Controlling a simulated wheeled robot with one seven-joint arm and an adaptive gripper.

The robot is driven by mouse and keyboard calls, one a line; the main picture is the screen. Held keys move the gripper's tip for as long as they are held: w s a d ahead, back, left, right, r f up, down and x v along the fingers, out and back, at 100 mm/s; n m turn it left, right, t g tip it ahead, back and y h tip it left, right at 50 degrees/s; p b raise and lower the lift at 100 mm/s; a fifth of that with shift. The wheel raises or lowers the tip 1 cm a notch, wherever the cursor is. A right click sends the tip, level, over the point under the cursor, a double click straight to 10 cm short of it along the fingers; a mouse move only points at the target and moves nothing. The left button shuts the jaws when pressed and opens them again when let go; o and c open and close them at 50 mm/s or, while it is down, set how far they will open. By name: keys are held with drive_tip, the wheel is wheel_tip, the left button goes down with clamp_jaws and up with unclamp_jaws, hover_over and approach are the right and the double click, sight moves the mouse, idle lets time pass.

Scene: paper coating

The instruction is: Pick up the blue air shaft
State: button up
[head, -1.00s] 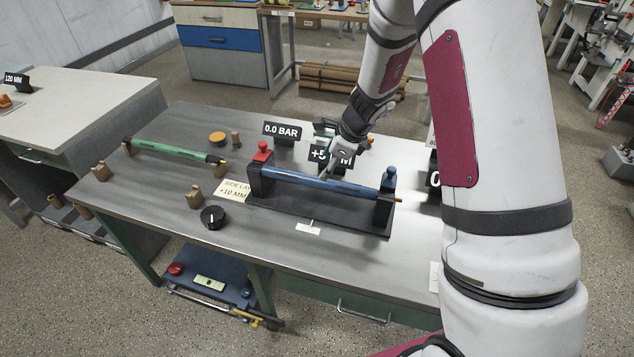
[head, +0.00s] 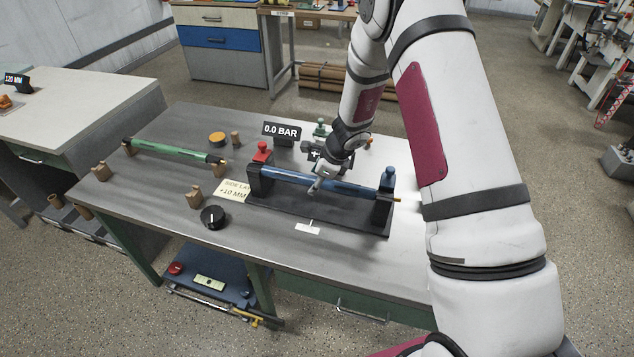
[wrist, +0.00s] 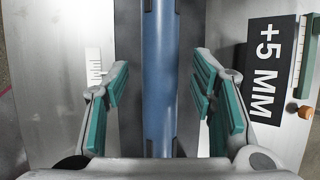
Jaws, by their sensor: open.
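The blue air shaft (head: 345,187) lies level in a black cradle (head: 310,208) on the grey bench, between a red-topped post at its left end and a blue-topped post at its right end. My gripper (head: 315,186) is over the middle of the shaft, pointing down. In the wrist view, the shaft (wrist: 159,75) runs between the two teal-padded fingers of my gripper (wrist: 158,100). The fingers are open, with a gap on each side of the shaft. How far the fingertips reach down beside it I cannot tell.
A green shaft (head: 170,150) rests on wooden blocks at the left. A black knob (head: 213,217) stands in front of the cradle's left end. A "0.0 BAR" sign (head: 282,130) stands behind; a "+5 MM" sign (wrist: 265,75) is beside my gripper.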

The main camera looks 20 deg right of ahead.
drive_tip(key=shift+c, duration=0.5)
clamp_jaws()
drive_tip(key=shift+r, duration=0.1)
